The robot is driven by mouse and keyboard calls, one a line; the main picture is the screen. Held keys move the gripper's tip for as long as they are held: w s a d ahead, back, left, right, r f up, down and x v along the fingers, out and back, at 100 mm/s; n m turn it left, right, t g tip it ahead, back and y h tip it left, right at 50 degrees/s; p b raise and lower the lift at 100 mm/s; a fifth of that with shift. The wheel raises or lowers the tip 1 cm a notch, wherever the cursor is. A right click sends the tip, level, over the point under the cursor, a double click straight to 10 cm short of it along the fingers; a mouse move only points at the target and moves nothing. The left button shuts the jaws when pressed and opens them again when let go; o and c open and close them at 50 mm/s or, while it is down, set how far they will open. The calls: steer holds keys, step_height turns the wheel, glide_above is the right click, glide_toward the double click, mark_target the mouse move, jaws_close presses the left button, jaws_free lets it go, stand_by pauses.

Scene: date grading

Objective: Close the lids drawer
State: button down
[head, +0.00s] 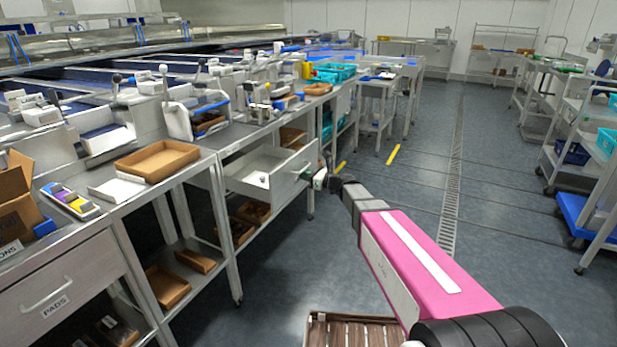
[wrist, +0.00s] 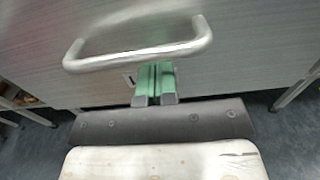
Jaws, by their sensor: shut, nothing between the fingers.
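A grey metal drawer (head: 299,170) stands pulled out from the workbench in the head view, its inside showing and a small dark item in it. In the wrist view its front panel (wrist: 235,75) fills most of the picture, with a curved bar handle (wrist: 140,58) across it. My gripper (head: 321,179) is at the drawer front. In the wrist view my gripper (wrist: 155,70) has its green fingers shut together, empty, just below the handle bar. Whether they touch the panel cannot be told. The fingers hide most of the drawer's label, so I cannot read it.
A closed drawer marked PADS (head: 55,300) is in the nearer bench at left. A brown tray (head: 157,161) lies on the bench top. A slatted wooden crate (head: 350,330) is at the bottom. The floor (head: 400,190) to the right is open, with carts beyond.

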steer(key=x, duration=2.1)
steer(key=shift+w+a, duration=0.15)
steer(key=shift+a, duration=0.1)
steer(key=shift+w+a, duration=0.2)
steer(key=shift+a, duration=0.15)
steer(key=shift+a+r, duration=0.1)
steer(key=shift+a, duration=0.05)
steer(key=v, duration=1.5)
steer(key=shift+s, duration=0.1)
steer(key=s+d+f+n+g+h, duration=0.2)
steer(key=s+d+f+n+h, duration=0.3)
steer(key=d, duration=0.7)
steer(key=s+d+f+n+g+h, duration=0.2)
steer(key=s+d+f+n+h, duration=0.3)
steer(key=s+d+n, duration=0.5)
steer(key=s+d+f+n+g+h, duration=0.2)
steer(key=s+d+f+n+h, duration=0.3)
steer(key=s+d, duration=0.9)
steer(key=shift+d+f+n+g+h, duration=0.4)
steer(key=shift+d+n+h, duration=0.35)
steer(key=shift+n, duration=0.45)
